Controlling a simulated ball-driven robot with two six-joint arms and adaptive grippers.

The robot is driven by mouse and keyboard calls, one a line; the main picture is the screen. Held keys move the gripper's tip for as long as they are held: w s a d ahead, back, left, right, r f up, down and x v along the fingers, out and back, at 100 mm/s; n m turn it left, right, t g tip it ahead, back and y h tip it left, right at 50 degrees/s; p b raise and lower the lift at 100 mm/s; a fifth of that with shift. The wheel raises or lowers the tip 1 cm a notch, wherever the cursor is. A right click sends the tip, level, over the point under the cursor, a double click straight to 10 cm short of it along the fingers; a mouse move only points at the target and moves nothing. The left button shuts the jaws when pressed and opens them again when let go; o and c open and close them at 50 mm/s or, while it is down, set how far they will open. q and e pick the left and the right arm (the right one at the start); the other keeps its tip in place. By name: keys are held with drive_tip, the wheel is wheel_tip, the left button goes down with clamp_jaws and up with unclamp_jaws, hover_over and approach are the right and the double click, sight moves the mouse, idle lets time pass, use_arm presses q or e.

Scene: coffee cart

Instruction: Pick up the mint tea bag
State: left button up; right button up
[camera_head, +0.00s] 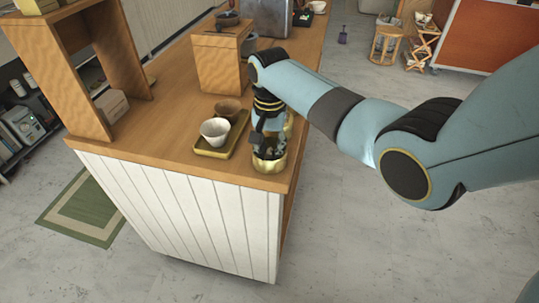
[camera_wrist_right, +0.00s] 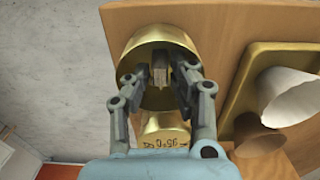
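My right gripper (camera_head: 266,143) points down into a gold bowl (camera_head: 270,165) near the cart's front right corner. In the right wrist view, the two fingers (camera_wrist_right: 162,82) are inside the rim of the gold bowl (camera_wrist_right: 150,35). A small, pale, upright packet (camera_wrist_right: 160,72), which may be the mint tea bag, stands between the fingers. The fingers look apart, with a gap beside the packet. I cannot read a label on it, and the head view does not show it clearly. My left gripper is not in view.
A gold tray (camera_head: 205,152) with a white cup (camera_head: 215,131) and a brown cup (camera_head: 228,109) stands left of the bowl. A gold labelled container (camera_wrist_right: 165,132) stands close to the bowl. A wooden box (camera_head: 218,65) stands farther back. The counter's edge is close to the bowl.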

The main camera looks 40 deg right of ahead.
drive_tip(key=c, duration=0.4)
drive_tip(key=shift+r, duration=0.1)
